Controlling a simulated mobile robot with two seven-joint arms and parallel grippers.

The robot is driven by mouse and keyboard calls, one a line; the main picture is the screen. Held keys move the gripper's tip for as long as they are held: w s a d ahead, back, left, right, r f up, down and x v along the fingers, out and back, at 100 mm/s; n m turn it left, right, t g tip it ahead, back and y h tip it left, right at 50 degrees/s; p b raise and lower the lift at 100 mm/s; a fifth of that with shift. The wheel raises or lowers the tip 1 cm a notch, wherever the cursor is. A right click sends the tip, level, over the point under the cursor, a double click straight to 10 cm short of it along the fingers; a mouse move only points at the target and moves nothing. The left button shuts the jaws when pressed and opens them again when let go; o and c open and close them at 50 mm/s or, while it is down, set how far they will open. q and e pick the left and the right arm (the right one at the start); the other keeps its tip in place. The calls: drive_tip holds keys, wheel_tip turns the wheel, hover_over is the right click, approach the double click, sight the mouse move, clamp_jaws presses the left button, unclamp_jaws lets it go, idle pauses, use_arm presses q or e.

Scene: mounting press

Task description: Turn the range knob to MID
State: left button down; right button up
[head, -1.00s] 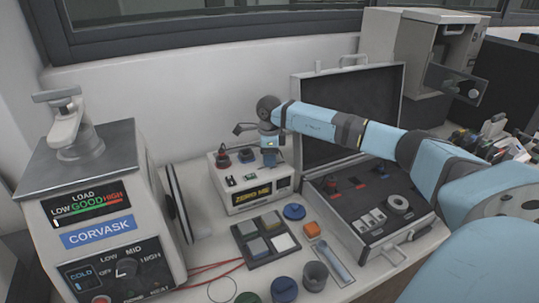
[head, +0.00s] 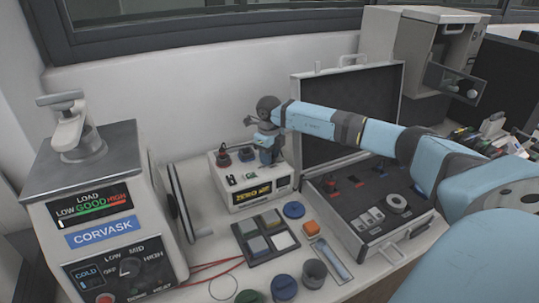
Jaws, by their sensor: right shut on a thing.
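The cream press (head: 88,170) labelled CORVASK stands at the left. Its lower panel has a dark knob (head: 129,268) amid OFF, LOW, MID and HIGH marks; I cannot make out its pointer clearly. My right gripper (head: 264,136) is far from that knob, above the right side of the small white box (head: 228,188) with a yellow label. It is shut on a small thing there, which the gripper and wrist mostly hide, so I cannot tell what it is. My left gripper is out of view.
A tray of coloured square blocks (head: 243,254) lies before the box. An open black case (head: 345,215) is to the right. Red leads (head: 215,266) cross the table beside the press.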

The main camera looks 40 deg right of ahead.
idle(0.4)
drive_tip(key=o, duration=0.9)
drive_tip(key=shift+o, duration=0.2)
drive_tip(key=shift+r, duration=0.1)
wheel_tip(320, 180, up, 14)
drive_tip(key=shift+b, duration=0.3)
